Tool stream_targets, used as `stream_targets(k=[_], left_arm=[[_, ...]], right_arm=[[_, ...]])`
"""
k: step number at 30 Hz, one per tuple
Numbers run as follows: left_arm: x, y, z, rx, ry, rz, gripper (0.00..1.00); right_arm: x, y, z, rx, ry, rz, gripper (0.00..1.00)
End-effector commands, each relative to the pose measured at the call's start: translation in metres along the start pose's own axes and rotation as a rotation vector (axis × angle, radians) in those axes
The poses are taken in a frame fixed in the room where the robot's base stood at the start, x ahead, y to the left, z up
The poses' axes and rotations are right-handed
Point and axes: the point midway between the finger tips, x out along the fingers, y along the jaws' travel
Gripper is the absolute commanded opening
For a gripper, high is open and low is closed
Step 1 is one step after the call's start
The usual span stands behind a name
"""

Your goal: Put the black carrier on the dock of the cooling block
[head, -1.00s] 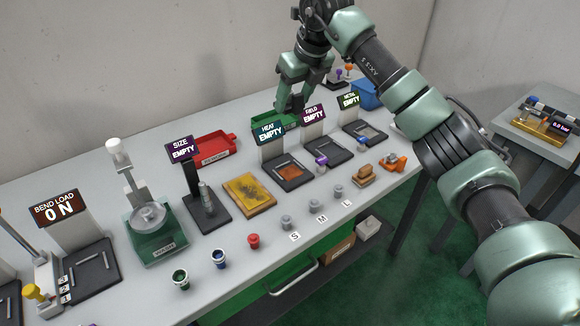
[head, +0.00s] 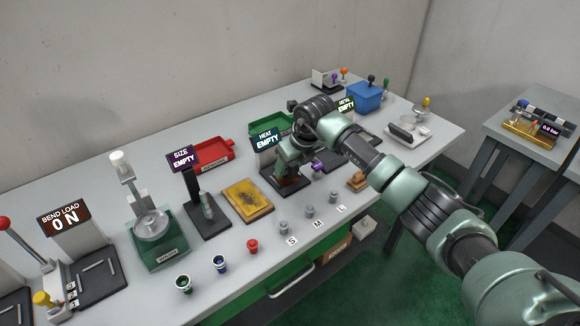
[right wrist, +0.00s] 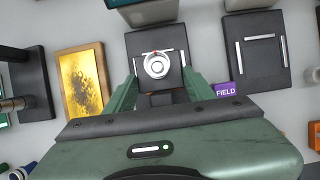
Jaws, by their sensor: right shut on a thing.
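My right gripper (head: 288,176) is over the dark HEAT station (head: 270,187) in the head view, with its wrist hiding much of that station. In the right wrist view the two green fingers (right wrist: 160,80) are shut on a dark piece, apparently the black carrier (right wrist: 160,99), mostly hidden by the gripper body. A round silver ring part (right wrist: 156,65) shows between the fingertips, over the station plate. I cannot tell whether it touches the plate. A pale block with a dark bar (head: 408,132) stands at the table's right end; I cannot tell if it is the cooling block. My left gripper is out of view.
The yellow-stained board (head: 247,200) and SIZE stand (head: 203,208) are left of the gripper. The purple-tagged FIELD station (right wrist: 262,50) is right of it. A green tray (head: 262,124), red tray (head: 213,153) and blue box (head: 365,96) stand behind. Several small knobs line the front.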

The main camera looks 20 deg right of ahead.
Motion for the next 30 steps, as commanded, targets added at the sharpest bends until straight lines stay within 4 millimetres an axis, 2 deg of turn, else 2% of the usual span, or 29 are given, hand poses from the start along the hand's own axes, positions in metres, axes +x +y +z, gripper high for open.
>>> stream_targets(k=[3,25,26,28,30], left_arm=[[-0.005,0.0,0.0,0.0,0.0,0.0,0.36],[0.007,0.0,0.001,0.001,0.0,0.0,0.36],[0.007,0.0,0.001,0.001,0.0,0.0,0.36],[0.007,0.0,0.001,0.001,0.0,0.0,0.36],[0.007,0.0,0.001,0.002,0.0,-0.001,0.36]], right_arm=[[0.011,0.0,-0.005,0.0,0.0,0.0,0.1],[0.024,0.0,-0.01,-0.001,0.0,-0.001,0.1],[0.024,0.0,-0.011,-0.001,0.001,-0.001,0.57],[0.024,0.0,-0.011,-0.001,0.002,-0.001,0.76],[0.025,0.0,-0.011,-0.001,0.003,-0.001,0.76]])
